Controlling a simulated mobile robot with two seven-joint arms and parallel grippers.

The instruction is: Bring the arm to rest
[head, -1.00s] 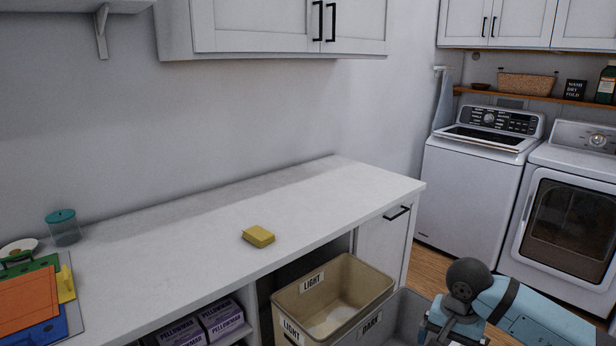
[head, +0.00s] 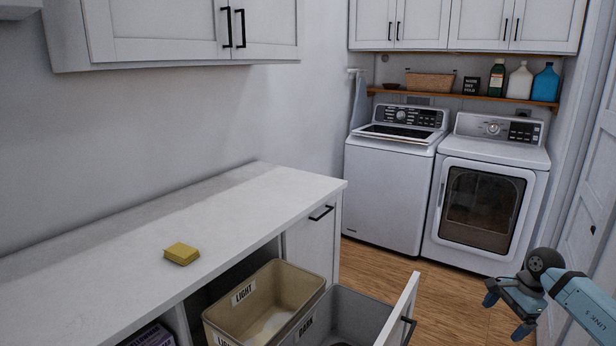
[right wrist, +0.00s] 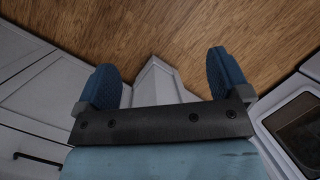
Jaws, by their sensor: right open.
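My right arm comes in at the lower right of the head view. Its gripper (head: 506,315) is held in the air over the wooden floor, right of the pulled-out drawer. In the right wrist view the two blue fingers (right wrist: 165,80) stand wide apart with nothing between them, above the floor. My left arm and left gripper are not in view.
A hamper drawer (head: 405,310) stands pulled out, with a beige LIGHT bin (head: 222,320) and a grey DARK bin (head: 350,300). A yellow block (head: 182,254) lies on the white counter (head: 255,195). The washer (head: 385,190) and dryer (head: 487,205) are behind. Floor (head: 440,290) is clear.

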